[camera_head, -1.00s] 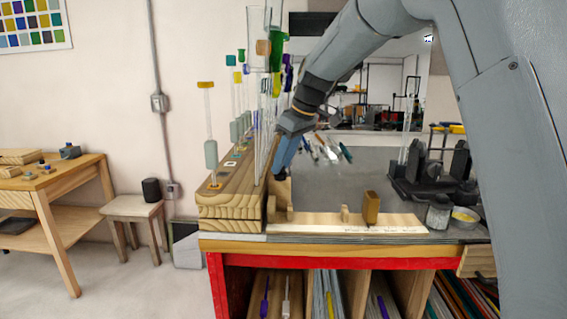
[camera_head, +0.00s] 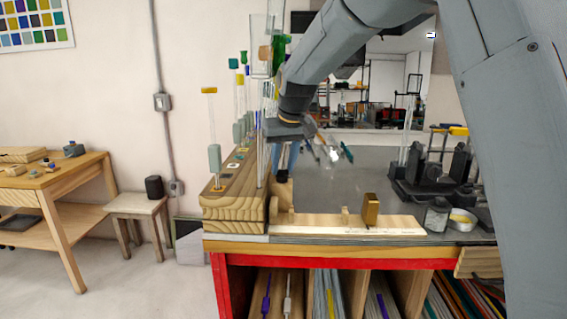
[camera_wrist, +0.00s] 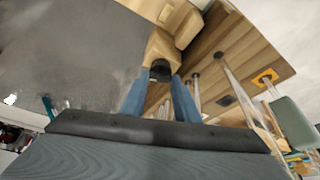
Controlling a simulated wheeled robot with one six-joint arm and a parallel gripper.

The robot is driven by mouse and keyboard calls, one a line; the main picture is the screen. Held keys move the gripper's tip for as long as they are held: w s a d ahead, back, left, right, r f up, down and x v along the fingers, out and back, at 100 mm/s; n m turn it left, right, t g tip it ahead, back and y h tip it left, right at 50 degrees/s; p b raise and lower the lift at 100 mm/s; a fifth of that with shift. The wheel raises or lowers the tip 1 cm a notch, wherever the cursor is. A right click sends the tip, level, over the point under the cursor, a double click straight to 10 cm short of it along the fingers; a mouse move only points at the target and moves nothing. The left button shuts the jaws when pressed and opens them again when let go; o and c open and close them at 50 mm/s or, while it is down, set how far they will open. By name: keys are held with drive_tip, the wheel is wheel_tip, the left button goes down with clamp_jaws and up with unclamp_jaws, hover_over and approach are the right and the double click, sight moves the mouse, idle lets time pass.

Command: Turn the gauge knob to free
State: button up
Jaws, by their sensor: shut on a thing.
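My gripper (camera_head: 284,166) points down at the left end of the wooden gauge (camera_head: 390,226) on the bench. In the wrist view my two blue fingers (camera_wrist: 159,84) are shut on a small black knob (camera_wrist: 160,68), one finger on each side. The knob sits against a pale wooden block of the gauge (camera_wrist: 165,45).
A wooden rack (camera_head: 235,218) with upright glass rods stands close to the left of my gripper. A brown block (camera_head: 371,208) stands on the gauge board. A dark fixture (camera_head: 435,178) and a small jar (camera_head: 437,216) are at the right. The grey bench top between is mostly clear.

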idle(0.4)
drive_tip(key=o, duration=1)
drive_tip(key=shift+o, duration=0.2)
drive_tip(key=shift+r, duration=0.1)
drive_tip(key=b+v, duration=0.2)
drive_tip(key=v, duration=0.5)
drive_tip(key=shift+r, duration=0.3)
drive_tip(key=shift+s, duration=0.15)
drive_tip(key=shift+c, duration=0.5)
